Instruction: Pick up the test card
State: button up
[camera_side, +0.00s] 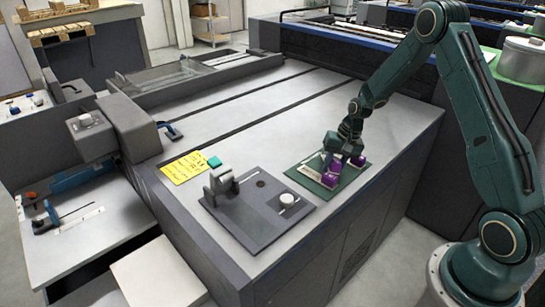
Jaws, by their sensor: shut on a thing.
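My gripper (335,165) points down over a dark green mat (312,178) near the right front edge of the grey machine top. It is shut on a small pale and purple thing, most likely the test card (329,181), low over or on the mat. Purple shows below and to the right of the jaws, and a pale strip shows to their left. The jaws hide the middle of it, and I cannot tell whether it touches the mat.
Left of the mat, a dark grey plate (262,222) carries a grey clamp-like device (220,184) and a white knob (287,199). A yellow note (186,167) and a teal block (214,161) lie behind the device. The machine top (250,120) behind is mostly clear.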

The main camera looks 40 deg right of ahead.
jog(key=shift+r, duration=0.15)
notch_tip(320, 180, up, 20)
dwell(0.8)
jog(key=shift+f, duration=0.2)
dwell(0.4)
jog(key=w+d+f+n+g, duration=0.1)
jog(key=f+n, duration=0.4)
jog(key=n, duration=1)
jog(key=w+d+f+n+g, duration=0.2)
jog(key=w+d+f+n, duration=0.1)
jog(key=n, duration=1.3)
jog(key=shift+d+f+n+y, duration=0.3)
jog(key=shift+d+f, duration=0.3)
jog(key=shift+f, duration=0.75)
